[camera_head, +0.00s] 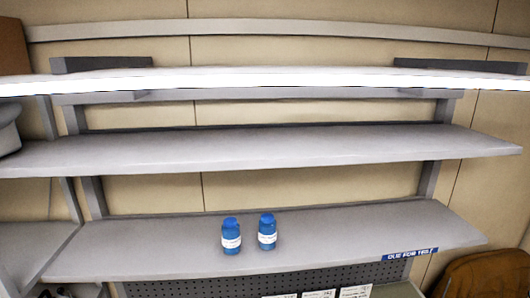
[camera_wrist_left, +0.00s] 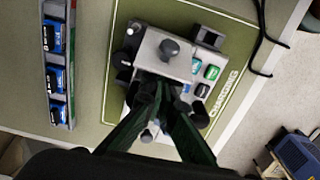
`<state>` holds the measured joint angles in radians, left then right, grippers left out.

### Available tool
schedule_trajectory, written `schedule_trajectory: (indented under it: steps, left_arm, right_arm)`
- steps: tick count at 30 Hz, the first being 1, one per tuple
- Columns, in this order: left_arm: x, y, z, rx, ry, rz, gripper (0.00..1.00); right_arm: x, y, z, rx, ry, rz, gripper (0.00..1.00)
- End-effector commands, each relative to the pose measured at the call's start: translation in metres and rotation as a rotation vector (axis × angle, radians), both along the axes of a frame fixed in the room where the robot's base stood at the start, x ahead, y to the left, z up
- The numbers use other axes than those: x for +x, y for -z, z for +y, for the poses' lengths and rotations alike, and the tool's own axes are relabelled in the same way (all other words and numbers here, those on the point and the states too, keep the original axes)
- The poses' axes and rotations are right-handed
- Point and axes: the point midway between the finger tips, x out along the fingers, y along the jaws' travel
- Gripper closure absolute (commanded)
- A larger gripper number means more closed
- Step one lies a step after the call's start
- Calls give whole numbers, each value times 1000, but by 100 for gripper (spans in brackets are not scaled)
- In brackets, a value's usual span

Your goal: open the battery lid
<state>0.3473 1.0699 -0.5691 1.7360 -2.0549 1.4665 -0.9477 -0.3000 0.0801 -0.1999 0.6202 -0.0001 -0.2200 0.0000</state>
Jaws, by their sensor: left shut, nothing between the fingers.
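In the left wrist view a grey infusion pump (camera_wrist_left: 180,62) with a dark round knob (camera_wrist_left: 169,48) and green buttons lies on a green mat marked "CHARGING" (camera_wrist_left: 238,40). I cannot make out the battery lid for certain. My left gripper (camera_wrist_left: 157,88) is shut and empty, its fingertips over the near edge of the pump. The fingers hide part of the pump, and I cannot tell whether they touch it. My right gripper is in neither view.
A narrow grey tray (camera_wrist_left: 72,92) with blue-labelled dark items stands left of the mat. A black cable (camera_wrist_left: 262,42) runs at the right, and a blue device (camera_wrist_left: 298,155) sits lower right. In the head view, two blue bottles (camera_head: 231,236) (camera_head: 267,232) stand on the lower shelf (camera_head: 150,245).

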Motion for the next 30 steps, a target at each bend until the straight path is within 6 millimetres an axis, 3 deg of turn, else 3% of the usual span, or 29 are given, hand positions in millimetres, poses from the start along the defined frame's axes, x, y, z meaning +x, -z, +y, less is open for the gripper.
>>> schedule_trajectory:
  steps: [20,30]
  left_arm:
    - [0,26,0,0,0,0,100]
    - [0,27,-6,0,0,0,100]
  right_arm:
    - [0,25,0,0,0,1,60]
    - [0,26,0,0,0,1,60]
